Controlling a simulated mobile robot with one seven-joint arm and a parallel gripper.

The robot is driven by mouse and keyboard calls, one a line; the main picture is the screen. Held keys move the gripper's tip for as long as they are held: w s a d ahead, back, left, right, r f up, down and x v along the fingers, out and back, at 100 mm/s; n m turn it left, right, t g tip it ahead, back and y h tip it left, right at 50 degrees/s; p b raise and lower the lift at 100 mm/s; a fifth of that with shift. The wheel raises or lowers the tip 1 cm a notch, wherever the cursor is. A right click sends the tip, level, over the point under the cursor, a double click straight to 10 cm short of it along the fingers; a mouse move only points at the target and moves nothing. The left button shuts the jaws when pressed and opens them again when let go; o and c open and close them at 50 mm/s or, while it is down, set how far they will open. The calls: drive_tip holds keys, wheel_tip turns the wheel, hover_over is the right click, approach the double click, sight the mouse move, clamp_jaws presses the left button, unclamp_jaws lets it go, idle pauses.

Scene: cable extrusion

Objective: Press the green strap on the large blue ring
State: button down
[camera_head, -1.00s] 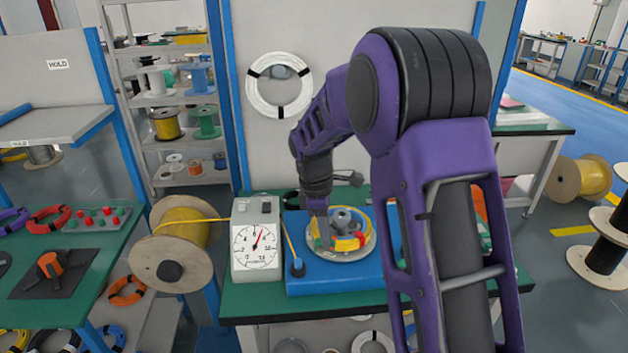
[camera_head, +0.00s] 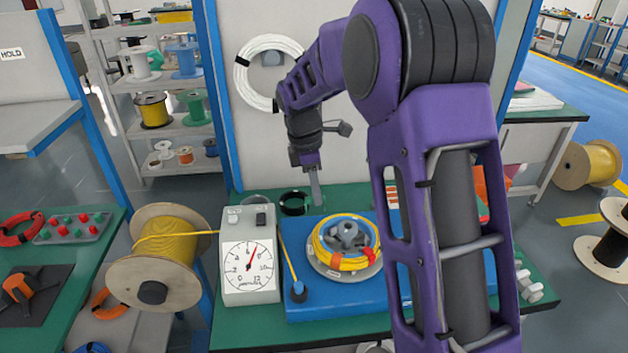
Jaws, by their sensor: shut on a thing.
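A ring of yellow cable (camera_head: 332,261) lies around a grey hub (camera_head: 346,236) on a round plate, on the blue base (camera_head: 330,306). A red band (camera_head: 369,251) crosses the ring at its right side. I cannot make out a green strap or a large blue ring on this plate. My gripper (camera_head: 317,204) points down, above and behind the left part of the ring, apart from it. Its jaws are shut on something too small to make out.
A white dial gauge (camera_head: 249,264) stands left of the blue base, with a yellow spool (camera_head: 165,252) beyond it. A black ring (camera_head: 294,202) lies on the green table behind. A white coil (camera_head: 270,72) hangs on the back panel.

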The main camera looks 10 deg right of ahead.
drive_tip(key=b, duration=0.3)
hover_over(318, 235)
drive_tip(key=shift+w+a+f, duration=0.1)
drive_tip(key=shift+a+f, duration=0.05)
drive_tip(key=shift+f, duration=1.85)
drive_tip(key=shift+a+f, duration=0.15)
drive_tip(key=shift+f, duration=1.8)
drive_tip(key=shift+d+f, duration=0.1)
drive_tip(key=shift+f, duration=0.05)
drive_tip(key=shift+f+b, duration=0.6)
drive_tip(key=shift+f, duration=0.75)
drive_tip(key=shift+f, duration=0.6)
drive_tip(key=c, duration=0.7)
unclamp_jaws()
wheel_tip(318, 235, up, 6)
drive_tip(key=p, duration=0.4)
drive_tip(key=shift+p, duration=0.3)
drive_tip(key=shift+r, duration=1.05)
